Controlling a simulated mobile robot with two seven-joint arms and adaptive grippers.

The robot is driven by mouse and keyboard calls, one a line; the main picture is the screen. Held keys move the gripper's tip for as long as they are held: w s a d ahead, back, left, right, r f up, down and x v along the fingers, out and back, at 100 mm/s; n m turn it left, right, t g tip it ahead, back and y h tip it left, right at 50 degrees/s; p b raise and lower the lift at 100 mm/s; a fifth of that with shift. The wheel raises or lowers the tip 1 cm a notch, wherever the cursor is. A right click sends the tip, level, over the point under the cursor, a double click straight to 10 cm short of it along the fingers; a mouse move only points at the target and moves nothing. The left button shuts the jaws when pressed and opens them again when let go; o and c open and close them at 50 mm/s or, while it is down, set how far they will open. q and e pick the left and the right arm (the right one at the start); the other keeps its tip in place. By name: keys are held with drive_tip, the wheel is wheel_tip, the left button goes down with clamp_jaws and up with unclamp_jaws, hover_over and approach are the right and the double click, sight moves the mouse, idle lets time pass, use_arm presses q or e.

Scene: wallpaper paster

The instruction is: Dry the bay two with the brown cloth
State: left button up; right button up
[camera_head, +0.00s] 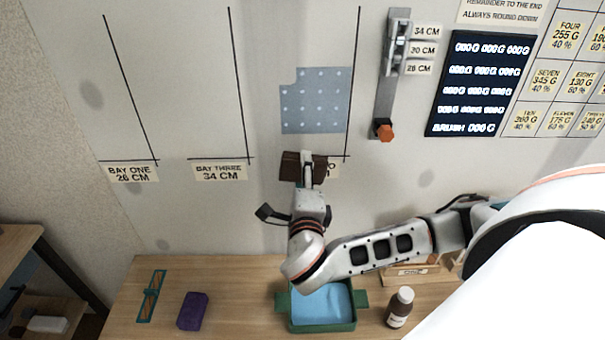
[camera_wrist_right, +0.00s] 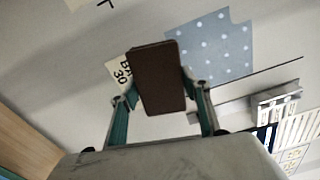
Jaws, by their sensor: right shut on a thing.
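My right gripper (camera_head: 306,180) is shut on the brown cloth (camera_head: 290,167), a dark brown block-like pad, and holds it up by the wall at the bottom of bay two. In the right wrist view the cloth (camera_wrist_right: 157,78) sits between the two fingers of the gripper (camera_wrist_right: 160,100). The cloth and gripper hide most of the bay two label (camera_head: 333,167). A blue dotted wallpaper piece (camera_head: 316,101) is on the wall in bay two, just above the cloth. I cannot tell whether the cloth touches the wall. My left gripper is not in view.
The bench (camera_head: 240,275) below holds a green tray (camera_head: 322,325) with blue liquid, a purple block (camera_head: 193,311), a teal-framed strip (camera_head: 151,296) and a brown bottle (camera_head: 399,307). A metal slider with an orange knob (camera_head: 384,130) is on the wall at right.

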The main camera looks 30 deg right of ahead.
sight(302, 121)
drive_tip(key=x, duration=0.6)
drive_tip(key=shift+w+d, duration=0.15)
idle(0.3)
drive_tip(key=shift+x, duration=1.25)
idle(1.7)
drive_tip(key=shift+r, duration=0.1)
idle(2.7)
drive_tip(key=shift+r, duration=1.9)
drive_tip(key=shift+r, duration=0.1)
drive_tip(key=shift+r, duration=1.4)
